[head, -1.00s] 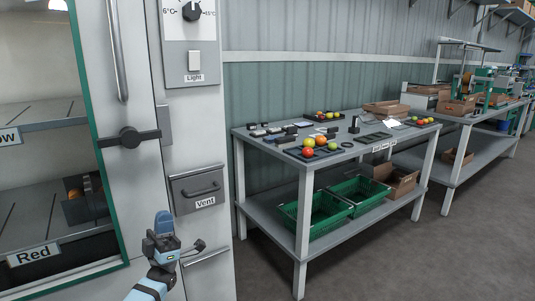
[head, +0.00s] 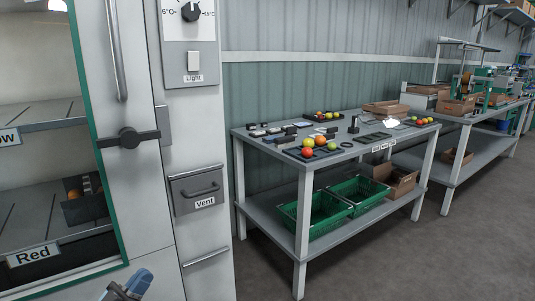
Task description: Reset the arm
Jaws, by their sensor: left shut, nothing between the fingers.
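My left gripper (head: 141,278) shows at the bottom edge of the head view, left of centre. Only its blue-grey upper part is in the picture, and the rest is cut off by the frame. It is shut and empty, in front of the lower part of the white cabinet (head: 205,255) and apart from its handles. My right gripper is not in view.
The cabinet carries a Vent drawer (head: 197,188), a Light switch (head: 194,62) and a dark latch (head: 128,139). Glass-fronted shelves (head: 45,232) stand at left. A table (head: 290,172) with tomatoes in trays and green crates (head: 322,212) below stands right. The right foreground floor is clear.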

